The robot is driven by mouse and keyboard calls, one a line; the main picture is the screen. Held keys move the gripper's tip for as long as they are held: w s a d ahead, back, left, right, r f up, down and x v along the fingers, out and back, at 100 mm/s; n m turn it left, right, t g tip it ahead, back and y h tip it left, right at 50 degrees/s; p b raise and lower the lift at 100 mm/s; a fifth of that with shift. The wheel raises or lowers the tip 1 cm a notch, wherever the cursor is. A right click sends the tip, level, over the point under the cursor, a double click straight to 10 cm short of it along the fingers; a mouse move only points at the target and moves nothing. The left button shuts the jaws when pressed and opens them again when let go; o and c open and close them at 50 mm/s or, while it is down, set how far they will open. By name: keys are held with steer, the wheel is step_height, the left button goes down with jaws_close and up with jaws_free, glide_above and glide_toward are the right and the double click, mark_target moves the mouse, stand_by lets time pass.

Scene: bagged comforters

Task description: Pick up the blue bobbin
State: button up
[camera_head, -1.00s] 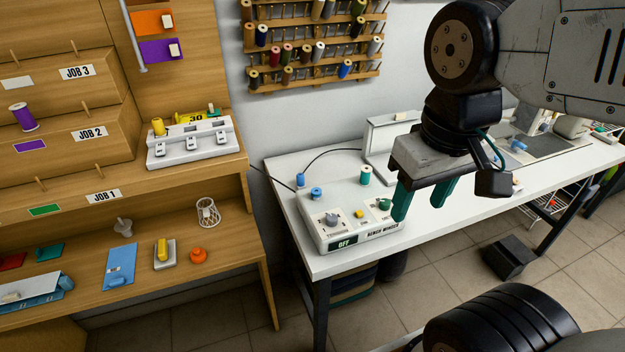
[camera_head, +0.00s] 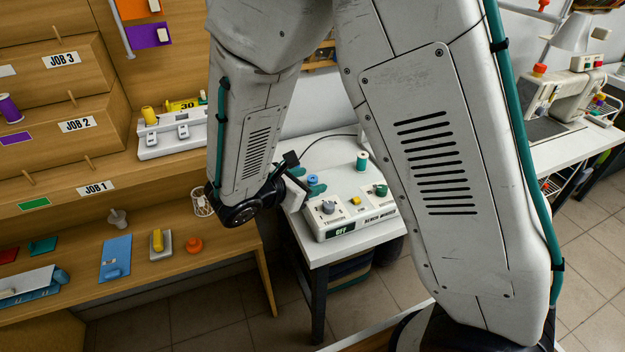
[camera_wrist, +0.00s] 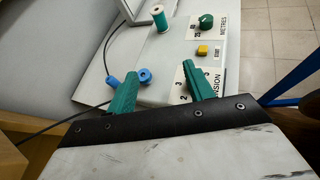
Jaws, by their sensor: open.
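A blue bobbin (camera_wrist: 145,76) stands on the left part of the white bench winder (camera_wrist: 172,92). In the wrist view it lies between the lines of my two teal fingers, closer to the left one. It also shows in the head view (camera_head: 313,179), partly crowded by my fingers. A second small blue piece (camera_wrist: 112,81) sits just left of the left finger. My gripper (camera_wrist: 158,69) is open and empty, with its fingers spread over the winder's left end. In the head view my gripper (camera_head: 308,184) is partly hidden by my wrist. I cannot tell whether a finger touches the bobbin.
A teal thread spool (camera_wrist: 159,18) stands at the back of the winder. The winder has a green knob (camera_head: 380,190), a grey knob (camera_head: 327,207), a yellow button (camera_head: 355,200) and a display reading OFF. A wooden shelf unit (camera_head: 230,246) stands close on the left.

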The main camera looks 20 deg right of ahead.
mark_target(314, 177)
step_height(314, 177, down, 4)
steer(key=w+a+n+t, duration=0.2)
steer(key=a+n, duration=0.1)
steer(key=x, duration=0.7)
steer(key=shift+w+d+r, duration=0.1)
steer(key=shift+w+r, duration=0.2)
steer(key=c, duration=1)
